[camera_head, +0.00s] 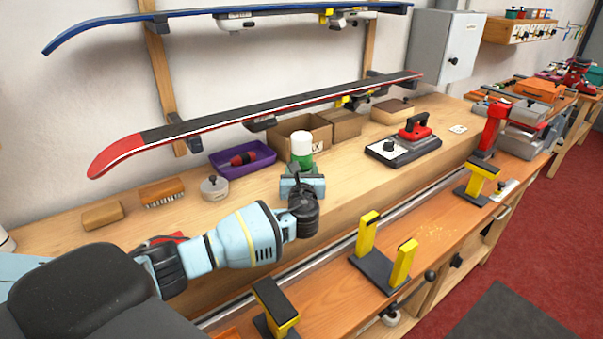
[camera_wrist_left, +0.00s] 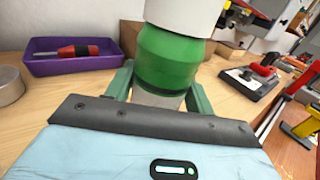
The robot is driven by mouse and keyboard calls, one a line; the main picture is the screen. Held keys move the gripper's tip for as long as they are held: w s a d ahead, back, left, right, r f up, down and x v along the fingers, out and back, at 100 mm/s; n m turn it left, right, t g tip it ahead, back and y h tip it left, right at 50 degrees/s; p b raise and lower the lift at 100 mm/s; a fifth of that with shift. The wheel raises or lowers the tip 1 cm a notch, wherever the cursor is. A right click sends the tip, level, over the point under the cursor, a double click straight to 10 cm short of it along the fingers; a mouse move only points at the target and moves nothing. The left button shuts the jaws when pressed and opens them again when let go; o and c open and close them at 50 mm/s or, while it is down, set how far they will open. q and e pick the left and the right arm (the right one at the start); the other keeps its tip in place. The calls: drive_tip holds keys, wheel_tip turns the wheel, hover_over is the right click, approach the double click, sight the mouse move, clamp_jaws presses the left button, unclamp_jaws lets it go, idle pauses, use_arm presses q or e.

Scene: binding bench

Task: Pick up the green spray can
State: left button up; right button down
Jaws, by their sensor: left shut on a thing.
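The green spray can (camera_head: 301,158) has a white cap and a green body and stands upright over the wooden bench in the head view. It shows close up in the left wrist view (camera_wrist_left: 168,60), with its top cut off by the frame edge. My left gripper (camera_head: 302,178) is shut on the can, with one finger on each side of its lower body. The can's base is hidden behind the gripper, so I cannot tell whether it touches the bench. My right gripper is not in view.
A purple tray (camera_head: 216,161) with a red and black tool is left of the can. A round metal tin (camera_head: 214,188) and brushes lie further left. Cardboard boxes (camera_head: 341,124) stand behind, and a waxing iron (camera_head: 415,130) is to the right.

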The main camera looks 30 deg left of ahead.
sight(302, 162)
use_arm(q)
drive_tip(key=shift+r, duration=0.5)
wheel_tip(302, 162, up, 3)
drive_tip(key=shift+r, duration=0.1)
drive_tip(key=w+d+r+v, duration=0.1)
drive_tip(key=v, duration=1.5)
drive_tip(key=shift+d+p, duration=0.3)
drive_tip(key=shift+p, duration=0.1)
drive_tip(key=shift+w, duration=0.1)
